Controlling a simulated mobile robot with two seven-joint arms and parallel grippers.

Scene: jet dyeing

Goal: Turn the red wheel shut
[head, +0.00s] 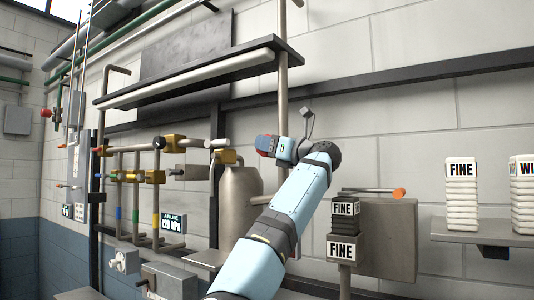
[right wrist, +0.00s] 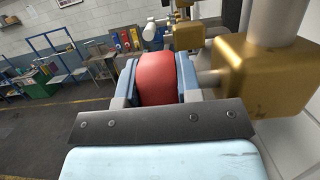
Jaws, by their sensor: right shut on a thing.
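The red wheel (right wrist: 157,78) sits between the two blue fingers of my right gripper (right wrist: 158,82) in the right wrist view. The fingers are shut on its sides. A stem runs from the wheel to a brass valve body (right wrist: 262,78) on the right. In the head view my right gripper (head: 266,146) reaches up to the pipework below the shelf. Only a little of the wheel's red shows there, and its far side is hidden. My left gripper is not in view.
A dark shelf (head: 200,72) runs above the gripper. Brass-fitted pipes (head: 130,176) and a grey tank (head: 240,200) stand to the left. A grey box (head: 388,240) and white stacks labelled FINE (head: 461,195) are to the right. Open floor (right wrist: 40,132) shows in the wrist view.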

